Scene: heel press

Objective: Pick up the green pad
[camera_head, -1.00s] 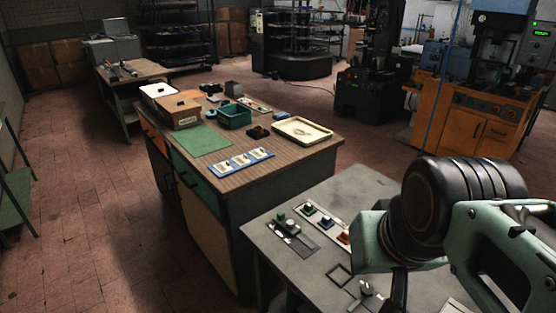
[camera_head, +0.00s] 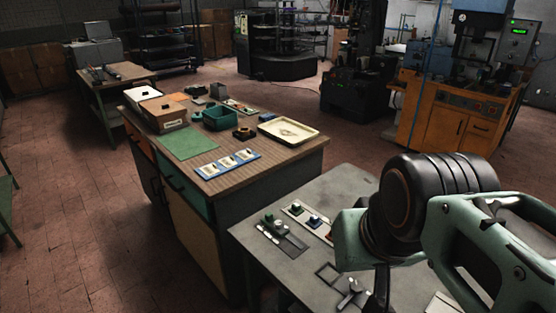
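A small green pad-like block (camera_head: 297,209) sits at the far end of a pale strip on the grey table, beside a blue block (camera_head: 314,220). Another dark green piece (camera_head: 268,218) lies on a dark plate to its left. A flat green mat (camera_head: 190,143) lies on the wooden-topped cabinet; I cannot tell which green thing is the pad. My gripper (camera_head: 382,288) shows only as a dark part below my arm at the lower right, cut off by the frame edge. Its fingers are not clear, and my arm hides part of the strip.
The grey table (camera_head: 262,260) stands close in front, with a square frame (camera_head: 328,273) on it. The wooden cabinet (camera_head: 265,165) behind holds a teal bin (camera_head: 220,118), a cream tray (camera_head: 288,131) and boxes. An orange press cabinet (camera_head: 455,120) stands at the back right. Floor at left is open.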

